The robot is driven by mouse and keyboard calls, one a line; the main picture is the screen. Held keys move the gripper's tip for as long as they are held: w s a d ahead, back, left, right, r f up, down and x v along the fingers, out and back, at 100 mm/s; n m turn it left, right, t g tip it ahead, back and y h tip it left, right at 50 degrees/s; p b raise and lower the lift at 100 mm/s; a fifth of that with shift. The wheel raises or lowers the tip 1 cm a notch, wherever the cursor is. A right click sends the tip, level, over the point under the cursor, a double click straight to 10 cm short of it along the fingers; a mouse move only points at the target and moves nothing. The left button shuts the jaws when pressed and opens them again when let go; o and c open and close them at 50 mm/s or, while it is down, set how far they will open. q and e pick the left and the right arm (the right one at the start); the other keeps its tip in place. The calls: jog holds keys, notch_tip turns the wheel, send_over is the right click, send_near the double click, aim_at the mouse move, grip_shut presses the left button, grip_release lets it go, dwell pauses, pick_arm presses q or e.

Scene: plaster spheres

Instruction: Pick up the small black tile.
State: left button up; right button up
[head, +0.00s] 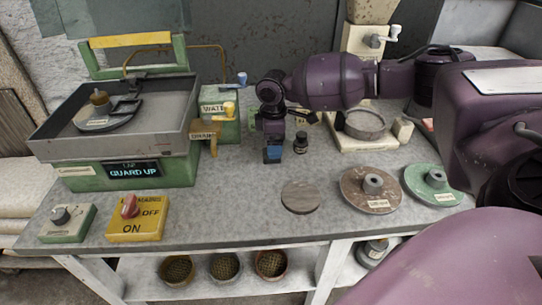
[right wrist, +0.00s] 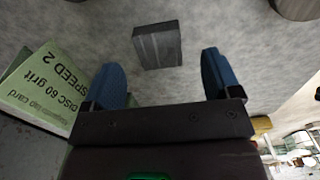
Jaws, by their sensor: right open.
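The small black tile (right wrist: 157,45) is a dark grey, roughly square block lying on the grey bench in the right wrist view. It lies ahead of my right gripper (right wrist: 162,76), roughly centred between the lines of its two blue fingers. The fingers are wide apart with nothing between them, and the tile is not between the tips. My left gripper is not in view.
A green card (right wrist: 45,88) lies left of the fingers. A round grey disc (head: 300,197), a brown disc (head: 362,204) and a yellow switch box (head: 138,219) are nearer the front. Bare bench (head: 235,205) lies between.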

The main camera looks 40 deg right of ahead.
notch_tip(320, 180, down, 4)
jog(key=shift+d+f+b, duration=0.1)
jog(key=shift+b, duration=0.25)
jog(key=c, duration=1.1)
jog(key=shift+r, duration=0.2)
